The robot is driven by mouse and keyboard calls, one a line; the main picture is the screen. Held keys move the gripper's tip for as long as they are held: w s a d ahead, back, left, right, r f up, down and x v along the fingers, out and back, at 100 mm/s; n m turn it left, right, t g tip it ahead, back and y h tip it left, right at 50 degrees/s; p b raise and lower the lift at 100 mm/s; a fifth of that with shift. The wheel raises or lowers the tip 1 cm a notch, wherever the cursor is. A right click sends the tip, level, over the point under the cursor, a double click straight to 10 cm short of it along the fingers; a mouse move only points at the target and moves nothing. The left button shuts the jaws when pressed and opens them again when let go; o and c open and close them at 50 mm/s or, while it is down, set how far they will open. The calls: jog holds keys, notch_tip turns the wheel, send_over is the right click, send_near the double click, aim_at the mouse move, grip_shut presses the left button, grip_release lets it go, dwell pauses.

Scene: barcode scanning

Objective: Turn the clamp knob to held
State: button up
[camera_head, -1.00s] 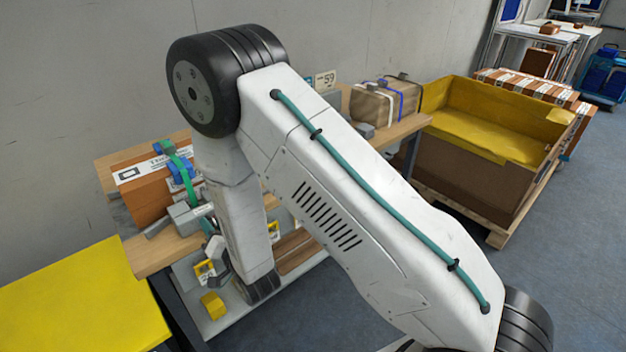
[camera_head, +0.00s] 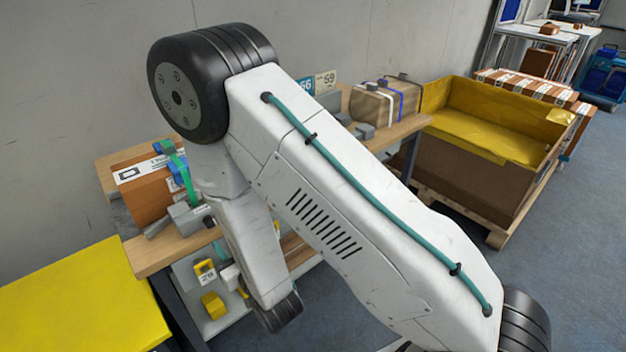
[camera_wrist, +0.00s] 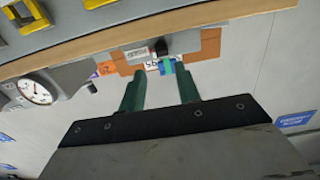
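My gripper (camera_wrist: 160,85) shows in the wrist view with its two green fingers apart and nothing between them. Beyond the fingertips is a grey block (camera_wrist: 182,42) with a small dark knob-like part (camera_wrist: 160,47) on it, at the table edge. I cannot tell which way this part is turned or whether it is the clamp knob. An orange-brown box (camera_wrist: 210,43) stands behind it. In the head view the strapped box (camera_head: 150,200) sits on the table with a grey fixture (camera_head: 188,217) in front. My gripper is hidden there.
A round gauge (camera_wrist: 36,92) sits on grey equipment at the wrist view's left. The wooden table (camera_head: 150,260) has another strapped box (camera_head: 372,108) farther right. A large yellow-lined crate (camera_head: 460,175) stands beyond. Yellow parts (camera_head: 213,305) lie on a lower shelf.

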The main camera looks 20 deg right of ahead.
jog(key=w+d+r+m+g+h, duration=0.1)
jog(key=w+d+r+g, duration=0.15)
jog(key=r, duration=0.25)
jog(key=w+d+r+m+g+h, duration=0.1)
jog(key=d+r+g, duration=0.25)
jog(key=r, duration=0.25)
jog(key=s+d+r+g+h, duration=0.1)
jog(key=s+d+r+g, duration=0.2)
jog(key=s+d+r, duration=0.2)
jog(key=s+d+r+g+h, duration=0.1)
jog(key=s+d+r+g, duration=0.2)
jog(key=s, duration=0.6)
jog(key=d+r, duration=0.2)
jog(key=d, duration=0.1)
jog(key=shift+s+d+r, duration=0.15)
jog(key=shift+s+r, duration=0.1)
jog(key=shift+r, duration=0.05)
jog(key=s+d+r+g, duration=0.2)
jog(key=s, duration=0.6)
jog(key=s+d+r+m+g+h, duration=0.1)
jog(key=s+d+r+g, duration=0.1)
jog(key=s, duration=0.6)
jog(key=shift+s+d+r, duration=0.2)
jog(key=shift+d+r, duration=0.5)
jog(key=shift+d, duration=0.15)
